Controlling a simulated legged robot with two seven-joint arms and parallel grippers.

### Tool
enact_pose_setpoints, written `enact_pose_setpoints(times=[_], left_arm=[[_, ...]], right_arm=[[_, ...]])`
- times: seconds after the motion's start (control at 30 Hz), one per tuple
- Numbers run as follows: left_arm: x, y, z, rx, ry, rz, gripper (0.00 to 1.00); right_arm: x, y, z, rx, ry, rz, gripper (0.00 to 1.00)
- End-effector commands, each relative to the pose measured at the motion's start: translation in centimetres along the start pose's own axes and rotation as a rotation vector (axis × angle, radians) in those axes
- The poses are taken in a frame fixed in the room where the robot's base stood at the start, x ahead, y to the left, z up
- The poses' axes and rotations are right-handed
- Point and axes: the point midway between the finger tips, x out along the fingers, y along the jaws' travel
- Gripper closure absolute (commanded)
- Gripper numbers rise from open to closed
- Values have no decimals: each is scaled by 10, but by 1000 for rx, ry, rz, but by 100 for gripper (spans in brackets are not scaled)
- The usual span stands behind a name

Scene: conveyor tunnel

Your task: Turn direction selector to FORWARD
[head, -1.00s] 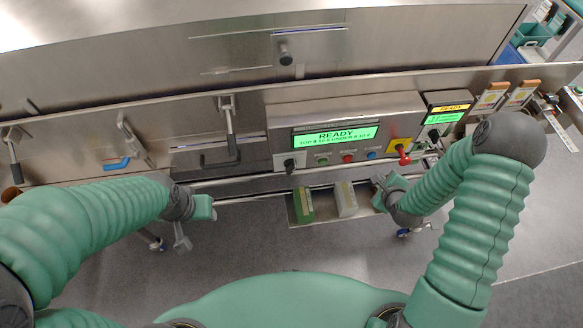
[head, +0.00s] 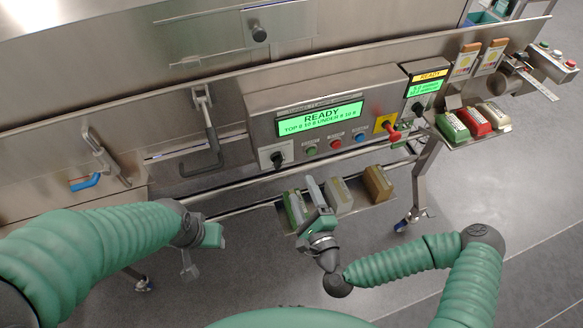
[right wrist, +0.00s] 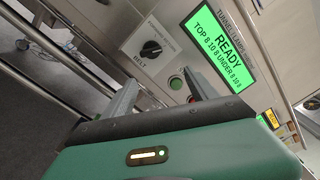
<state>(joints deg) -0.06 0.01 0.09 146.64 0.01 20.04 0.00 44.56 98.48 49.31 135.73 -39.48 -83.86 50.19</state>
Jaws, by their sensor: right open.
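A black rotary selector knob (head: 277,159) sits at the left end of the control panel. In the right wrist view the knob (right wrist: 151,48) is on a pale plate with a label reading BELT. Its other markings are too small to read. My right gripper (head: 305,190) is open and empty, in front of and below the panel's left part. In the right wrist view its two fingers (right wrist: 160,78) stand apart, pointing at the panel below the knob, not touching it. My left gripper (head: 213,236) hangs at the left, away from the panel; its jaws are unclear.
The panel has a green READY display (head: 320,118), small buttons (head: 336,144) and a red switch on a yellow plate (head: 387,125). A smaller panel (head: 425,88) has another black knob. A tray with several blocks (head: 377,183) lies below. A rail (head: 240,209) runs under the panel.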

Motion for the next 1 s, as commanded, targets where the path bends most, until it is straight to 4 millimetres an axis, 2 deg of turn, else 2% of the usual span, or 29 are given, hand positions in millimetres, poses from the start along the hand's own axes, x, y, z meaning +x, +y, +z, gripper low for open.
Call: enact_pose_setpoints(times=[0.1,0.3,0.43,0.73,1.0], left_arm=[[-7,0,-1,-2,0,0,56],[-11,-1,-2,-3,-1,-1,56],[-12,-1,-2,-3,-1,-1,56],[-12,0,-2,-2,-1,0,56],[-12,-1,-2,-2,-1,-1,56]], right_arm=[[34,2,9,-4,-2,3,33],[78,4,9,-4,-2,6,33],[91,2,3,3,-2,5,33],[94,2,1,4,-2,4,33],[96,5,7,-2,-3,6,68]])
